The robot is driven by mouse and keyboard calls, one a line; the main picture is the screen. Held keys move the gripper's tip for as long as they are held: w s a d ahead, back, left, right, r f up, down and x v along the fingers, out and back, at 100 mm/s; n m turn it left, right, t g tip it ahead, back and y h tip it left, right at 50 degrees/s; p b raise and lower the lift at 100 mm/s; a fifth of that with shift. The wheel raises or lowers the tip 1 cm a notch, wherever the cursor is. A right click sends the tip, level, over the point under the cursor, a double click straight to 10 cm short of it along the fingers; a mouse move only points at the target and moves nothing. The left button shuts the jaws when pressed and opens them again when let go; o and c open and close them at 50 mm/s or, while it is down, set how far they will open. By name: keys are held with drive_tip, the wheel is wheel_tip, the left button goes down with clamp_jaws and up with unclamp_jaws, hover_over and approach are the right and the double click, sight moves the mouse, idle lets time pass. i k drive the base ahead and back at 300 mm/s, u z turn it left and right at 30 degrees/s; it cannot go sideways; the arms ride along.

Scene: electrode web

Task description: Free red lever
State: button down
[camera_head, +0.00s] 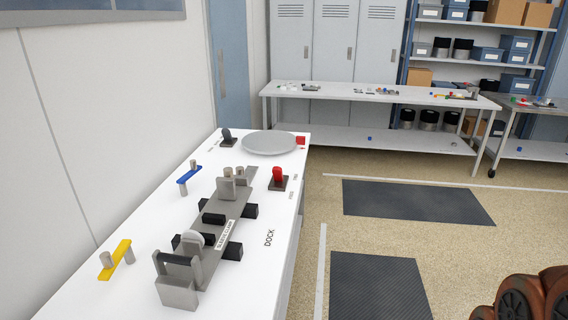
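The red lever (278,175) stands upright on a small dark square base near the right edge of the white bench. Small lettering lies on the bench to its right, too small to read surely. A smaller red piece (301,140) sits further back, beside the round grey plate. I cannot tell what it is. My gripper is not in view, and nothing touches the red lever.
On the white bench (245,284), a grey fixture with black blocks (222,228) lies left of and nearer than the lever. A round grey plate (269,143), black lever (227,137), blue bar (189,175) and yellow bar (116,259) stand around.

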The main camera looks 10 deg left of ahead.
sight(277, 172)
drive_tip(key=i, duration=1.65)
drive_tip(key=u, duration=3.05)
